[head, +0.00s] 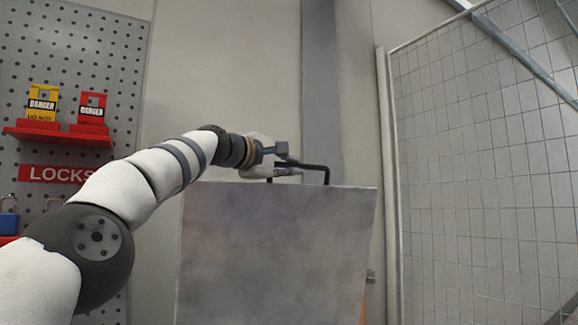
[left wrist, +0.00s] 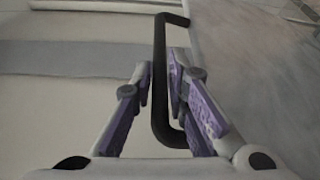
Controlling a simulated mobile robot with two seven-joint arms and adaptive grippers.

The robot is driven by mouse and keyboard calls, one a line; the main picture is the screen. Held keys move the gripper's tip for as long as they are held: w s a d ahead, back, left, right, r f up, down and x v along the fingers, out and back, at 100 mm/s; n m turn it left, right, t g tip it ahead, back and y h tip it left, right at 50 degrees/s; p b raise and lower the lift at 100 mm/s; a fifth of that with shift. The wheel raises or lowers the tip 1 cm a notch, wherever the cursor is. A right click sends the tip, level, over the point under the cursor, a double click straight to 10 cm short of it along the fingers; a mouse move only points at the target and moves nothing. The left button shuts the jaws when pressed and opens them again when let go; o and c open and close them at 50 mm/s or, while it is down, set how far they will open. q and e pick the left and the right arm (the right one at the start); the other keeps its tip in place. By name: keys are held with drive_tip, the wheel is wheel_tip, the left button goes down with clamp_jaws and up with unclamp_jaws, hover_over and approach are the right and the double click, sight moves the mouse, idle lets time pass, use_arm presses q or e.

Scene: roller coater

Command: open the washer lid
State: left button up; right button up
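The washer lid looks like the grey metal panel (head: 275,250) standing raised in the middle of the head view, its broad face toward me. A black bar handle (head: 327,175) shows above its top edge. My left gripper (head: 285,161) is at the handle's left part. In the left wrist view, the handle (left wrist: 159,60) runs between the two fingers of the left gripper (left wrist: 159,85). The fingers are drawn in close on both sides of the bar, though contact on the left side is hard to see. My right gripper is in neither view.
A pegboard (head: 105,60) with a red shelf (head: 60,135), danger-marked lock items and a LOCKS sign (head: 60,174) is on the left. A wire mesh fence (head: 490,150) stands on the right. A pale wall is behind the panel.

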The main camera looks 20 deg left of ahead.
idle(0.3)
use_arm(q)
drive_tip(key=shift+s+a+r, duration=0.1)
drive_tip(key=shift+s+a, duration=0.15)
drive_tip(key=shift+s, duration=0.2)
drive_tip(key=v, duration=0.6)
drive_tip(key=shift+s, duration=0.25)
drive_tip(key=shift+d, duration=0.1)
